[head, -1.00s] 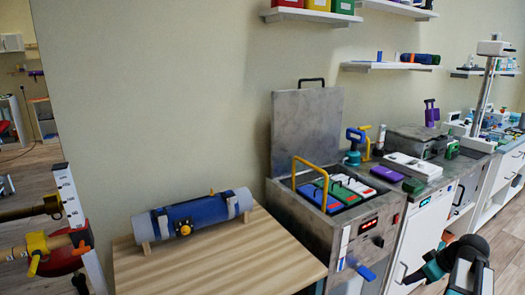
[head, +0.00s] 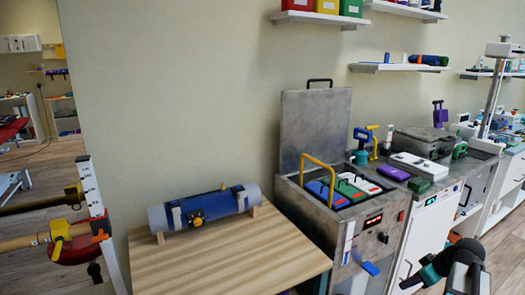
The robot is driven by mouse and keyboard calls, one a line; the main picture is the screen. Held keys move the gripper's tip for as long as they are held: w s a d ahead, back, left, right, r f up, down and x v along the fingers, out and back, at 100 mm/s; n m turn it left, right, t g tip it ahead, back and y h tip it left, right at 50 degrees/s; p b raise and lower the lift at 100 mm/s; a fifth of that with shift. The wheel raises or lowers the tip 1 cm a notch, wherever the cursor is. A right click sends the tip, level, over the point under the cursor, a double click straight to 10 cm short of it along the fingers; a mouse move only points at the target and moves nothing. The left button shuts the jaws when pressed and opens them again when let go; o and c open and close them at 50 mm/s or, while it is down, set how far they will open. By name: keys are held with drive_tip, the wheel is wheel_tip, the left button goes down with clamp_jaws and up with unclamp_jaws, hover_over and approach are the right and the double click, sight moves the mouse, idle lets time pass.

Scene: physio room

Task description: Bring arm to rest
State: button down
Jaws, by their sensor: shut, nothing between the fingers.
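My arm comes in at the lower right corner, in front of a white cabinet. My gripper (head: 411,281) is the small teal and dark end at the left of it, low near the frame's bottom edge. It is shut and empty, apart from everything around it. Its fingertips are small and hard to make out.
A metal unit (head: 341,236) with its lid (head: 310,130) raised holds coloured packs under a yellow handle (head: 318,165). A wooden table (head: 240,250) carries a blue roller (head: 205,208). A white upright post (head: 92,195) stands left. Wall shelves (head: 390,68) hang above.

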drive_tip(key=w+a+f+n+g+y+p, duration=0.1)
drive_tip(key=a+f, duration=0.4)
drive_tip(key=a, duration=0.3)
drive_tip(key=w+a+f+n+g+y, duration=0.1)
drive_tip(key=a+f+g, duration=0.1)
drive_tip(key=a+f, duration=0.45)
drive_tip(key=s+a+f+n+g+p, duration=0.1)
drive_tip(key=s+a+f+g, duration=0.15)
drive_tip(key=a+f, duration=0.35)
drive_tip(key=s+a+f+g, duration=0.1)
drive_tip(key=s+a+f, duration=0.3)
drive_tip(key=a, duration=0.4)
drive_tip(key=s+a+f+m+g+h, duration=0.1)
drive_tip(key=s+a+f+m, duration=0.1)
drive_tip(key=s+f, duration=0.3)
drive_tip(key=s+a+f+m+g+h+p, duration=0.1)
drive_tip(key=s+f, duration=0.4)
drive_tip(key=s, duration=0.6)
drive_tip(key=s+a+f+m+g+h+p, duration=0.1)
drive_tip(key=s+a+f+m+g+h, duration=0.1)
drive_tip(key=s, duration=0.6)
wheel_tip(320, 180, down, 3)
drive_tip(key=a+m+h, duration=0.1)
drive_tip(key=a+m, duration=0.1)
drive_tip(key=m, duration=0.1)
drive_tip(key=shift+f, duration=0.15)
drive_tip(key=shift+s+d, duration=0.1)
